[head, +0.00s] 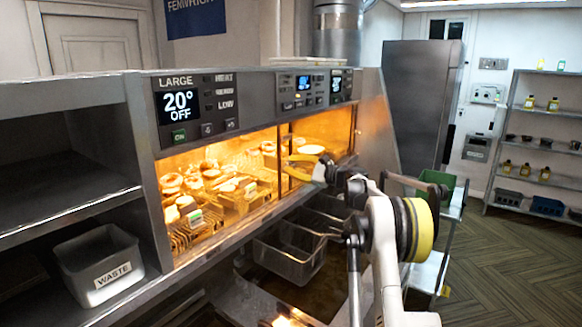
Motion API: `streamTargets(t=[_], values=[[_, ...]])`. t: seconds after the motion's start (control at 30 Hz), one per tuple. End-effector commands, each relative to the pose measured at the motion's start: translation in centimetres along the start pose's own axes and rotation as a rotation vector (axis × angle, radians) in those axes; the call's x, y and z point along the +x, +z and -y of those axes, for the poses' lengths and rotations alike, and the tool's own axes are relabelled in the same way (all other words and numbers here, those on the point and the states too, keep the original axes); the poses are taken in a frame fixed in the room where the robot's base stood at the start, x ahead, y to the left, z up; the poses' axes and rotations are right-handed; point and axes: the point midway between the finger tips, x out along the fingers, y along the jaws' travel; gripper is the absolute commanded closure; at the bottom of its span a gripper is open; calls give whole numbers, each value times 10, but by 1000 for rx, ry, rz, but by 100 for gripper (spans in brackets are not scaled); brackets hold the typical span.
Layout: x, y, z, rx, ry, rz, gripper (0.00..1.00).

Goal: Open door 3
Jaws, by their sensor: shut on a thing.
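The lit warming cabinet (318,81) runs along the counter, with a glass front and control panels above it. A dark upright bar (283,140) divides its front near the middle. I take the door at this bar to be door 3, but no door number is legible. My gripper (291,167), with yellow on its fingers, is at the cabinet front beside this bar. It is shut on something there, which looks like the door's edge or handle. The contact is small and partly hidden by the fingers. I cannot tell how far the door stands open.
Food and wire racks (186,236) are inside the cabinet. A waste bin (100,262) sits in the left shelf unit. Wire fry baskets (290,254) hang below my arm. A green bin (437,184) on a cart and a wall shelf (541,146) stand right. Open floor lies at lower right.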

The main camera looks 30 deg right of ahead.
Motion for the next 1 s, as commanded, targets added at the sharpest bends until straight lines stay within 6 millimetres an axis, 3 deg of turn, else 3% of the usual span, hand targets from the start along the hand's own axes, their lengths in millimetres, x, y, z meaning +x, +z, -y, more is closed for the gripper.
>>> streamTargets(t=[0.03,0.1,0.47,0.57,1.0], values=[[0,1,0,0,1,1,74],[1,1,0,0,1,1,54],[-4,0,0,0,0,0,54],[-16,0,0,0,0,0,54],[-106,0,0,0,-1,0,54]])
